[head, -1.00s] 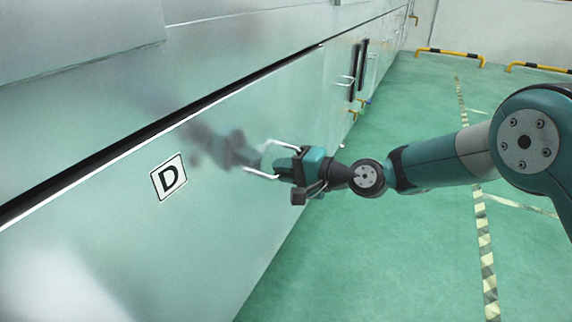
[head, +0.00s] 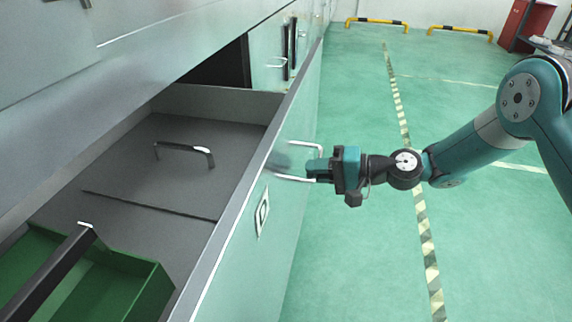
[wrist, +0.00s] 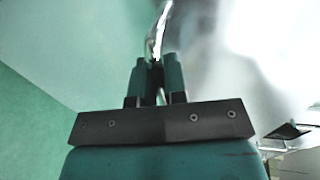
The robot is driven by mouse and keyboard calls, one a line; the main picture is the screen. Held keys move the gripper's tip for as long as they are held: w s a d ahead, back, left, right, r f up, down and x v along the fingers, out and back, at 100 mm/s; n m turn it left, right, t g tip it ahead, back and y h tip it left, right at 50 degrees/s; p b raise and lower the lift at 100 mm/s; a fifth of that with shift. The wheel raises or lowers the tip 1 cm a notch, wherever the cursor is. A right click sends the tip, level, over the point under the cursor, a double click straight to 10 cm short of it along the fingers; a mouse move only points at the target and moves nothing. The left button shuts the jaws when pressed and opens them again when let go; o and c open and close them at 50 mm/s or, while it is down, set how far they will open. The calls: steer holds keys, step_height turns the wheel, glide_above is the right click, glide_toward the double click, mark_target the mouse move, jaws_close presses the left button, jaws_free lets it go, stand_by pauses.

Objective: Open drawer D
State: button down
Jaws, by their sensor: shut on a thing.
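Drawer D is pulled well out of the cabinet; its front panel (head: 262,255) with the D label (head: 262,213) stands away from the cabinet face. Its silver bar handle (head: 300,179) is on the front panel's outer side. My gripper (head: 318,170) is shut on the handle. In the wrist view the gripper fingers (wrist: 158,82) close around the handle bar (wrist: 157,40), which runs upward from between them. The far end of the handle shows beyond the fingers in the head view.
Green floor to the right is clear. Yellow-black barriers (head: 376,22) and a red cabinet (head: 527,24) stand at the back.

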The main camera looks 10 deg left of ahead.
steer(key=shift+d, duration=0.45)
steer(key=c, duration=1.2)
jaws_free()
steer(key=p+v, duration=0.4)
steer(key=v, duration=1.3)
steer(key=shift+d+p, duration=0.25)
steer(key=shift+p, duration=0.1)
